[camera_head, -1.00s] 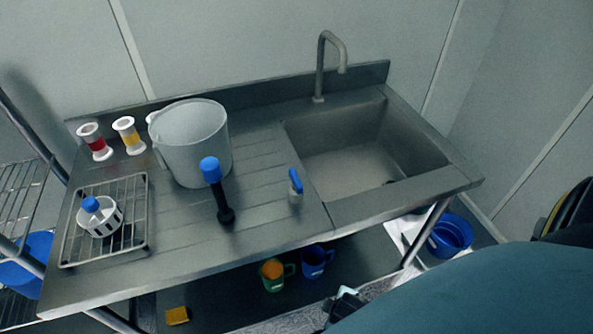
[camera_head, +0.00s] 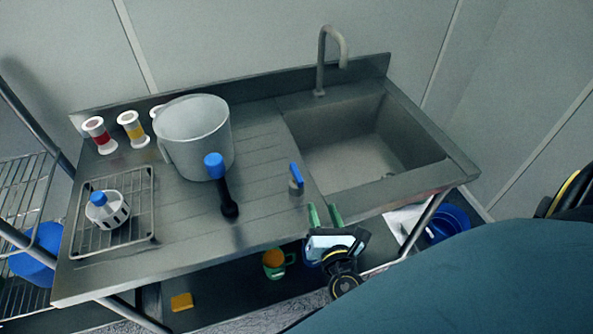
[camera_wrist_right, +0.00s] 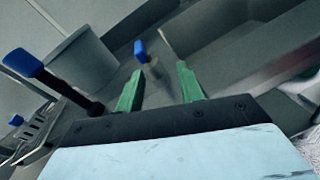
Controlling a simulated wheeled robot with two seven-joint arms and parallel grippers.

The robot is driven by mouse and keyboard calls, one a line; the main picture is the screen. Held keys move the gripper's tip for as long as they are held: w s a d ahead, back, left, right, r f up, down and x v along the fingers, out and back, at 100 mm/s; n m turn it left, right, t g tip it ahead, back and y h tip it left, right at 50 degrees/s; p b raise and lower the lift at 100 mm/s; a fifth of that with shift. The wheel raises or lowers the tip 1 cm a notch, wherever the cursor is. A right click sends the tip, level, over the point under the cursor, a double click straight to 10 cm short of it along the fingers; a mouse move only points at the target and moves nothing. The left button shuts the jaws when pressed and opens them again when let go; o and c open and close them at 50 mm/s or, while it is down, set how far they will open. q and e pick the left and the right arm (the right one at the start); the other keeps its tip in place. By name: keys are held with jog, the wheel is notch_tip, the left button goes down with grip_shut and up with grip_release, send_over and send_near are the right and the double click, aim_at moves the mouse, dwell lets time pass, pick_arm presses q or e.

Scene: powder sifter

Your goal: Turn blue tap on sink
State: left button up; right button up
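The blue tap (camera_head: 296,176) is a small valve with an upright blue lever on a metal body, on the counter just left of the sink (camera_head: 347,166). It also shows in the right wrist view (camera_wrist_right: 140,50), ahead of and between the fingers. My right gripper (camera_head: 324,214) has two green fingers, spread apart and empty. It is at the counter's front edge, a little below and right of the tap, not touching it. The curved grey spout (camera_head: 321,62) rises behind the sink. My left gripper is not in view.
A black-handled tool with a blue end (camera_head: 214,166) stands left of the tap, near a grey bucket (camera_head: 193,135). A wire rack (camera_head: 150,200) holds a white and blue part (camera_head: 107,212). Red (camera_head: 98,135) and yellow (camera_head: 133,129) spools stand behind. Cups sit below the counter.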

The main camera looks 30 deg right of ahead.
jog(key=a+n+t+y, duration=0.2)
jog(key=n, duration=0.2)
jog(key=n+p, duration=0.1)
send_near(292, 163)
jog(key=x, duration=0.7)
jog(key=shift+d+f, duration=0.1)
jog(key=shift+f, duration=0.25)
grip_shut()
